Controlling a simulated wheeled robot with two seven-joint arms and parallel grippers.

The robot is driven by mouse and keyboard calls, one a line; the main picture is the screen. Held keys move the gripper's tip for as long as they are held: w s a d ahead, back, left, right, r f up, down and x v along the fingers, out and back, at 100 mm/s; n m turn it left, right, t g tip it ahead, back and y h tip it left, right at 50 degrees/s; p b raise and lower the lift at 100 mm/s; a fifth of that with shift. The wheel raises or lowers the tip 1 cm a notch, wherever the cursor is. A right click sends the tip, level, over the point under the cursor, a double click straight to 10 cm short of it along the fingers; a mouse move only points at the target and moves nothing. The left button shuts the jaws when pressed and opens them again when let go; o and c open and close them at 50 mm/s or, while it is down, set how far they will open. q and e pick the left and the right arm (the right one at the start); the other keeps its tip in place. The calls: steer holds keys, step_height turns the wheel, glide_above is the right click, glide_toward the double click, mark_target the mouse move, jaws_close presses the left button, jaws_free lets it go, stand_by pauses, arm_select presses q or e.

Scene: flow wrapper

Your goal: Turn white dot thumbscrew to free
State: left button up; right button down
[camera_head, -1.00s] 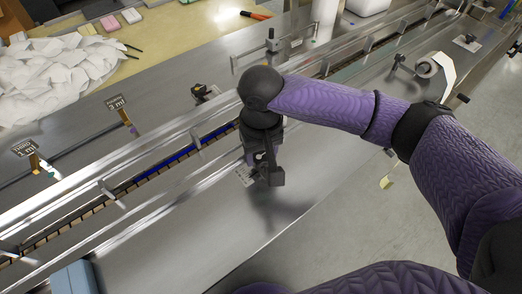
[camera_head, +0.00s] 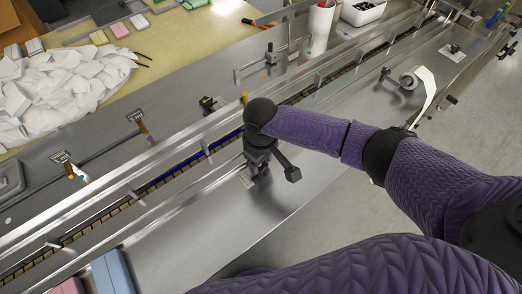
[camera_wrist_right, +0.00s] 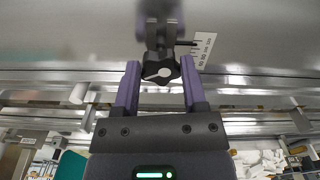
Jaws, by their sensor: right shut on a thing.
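A dark thumbscrew knob (camera_wrist_right: 160,71) with a white mark on its face sits between the purple fingers of my right gripper (camera_wrist_right: 160,84) in the right wrist view. The fingers are shut on it, one on each side. A blurred dark post (camera_wrist_right: 160,20) rises behind the knob. In the head view my right gripper (camera_head: 258,172) points down at the near side of the machine, and the knob is hidden there. A small white scale plate (camera_wrist_right: 204,47) lies beside the post. My left gripper is not in view.
A long steel conveyor rail (camera_head: 180,165) with a blue strip runs diagonally behind my right gripper. Small tagged posts (camera_head: 138,120) stand beyond it. White packets (camera_head: 60,85) are heaped at the far left. The steel deck (camera_head: 190,225) in front is mostly clear.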

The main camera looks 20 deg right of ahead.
steer(key=n+p, duration=0.1)
steer(key=n, duration=0.3)
steer(key=shift+w+r+n+p, duration=0.1)
steer(key=shift+n+p, duration=0.2)
steer(key=shift+p, duration=0.1)
steer(key=n, duration=0.3)
steer(key=shift+d+n+p, duration=0.1)
steer(key=shift+n+p, duration=0.2)
steer(key=shift+p, duration=0.05)
steer(key=shift+w+n, duration=0.1)
steer(key=shift+n, duration=0.8)
steer(key=n, duration=0.2)
steer(key=shift+n, duration=0.3)
steer(key=n, duration=0.4)
steer(key=shift+w+n, duration=0.15)
steer(key=shift+n, duration=2.45)
steer(key=shift+w, duration=0.1)
steer(key=shift+c, duration=0.7)
jaws_free()
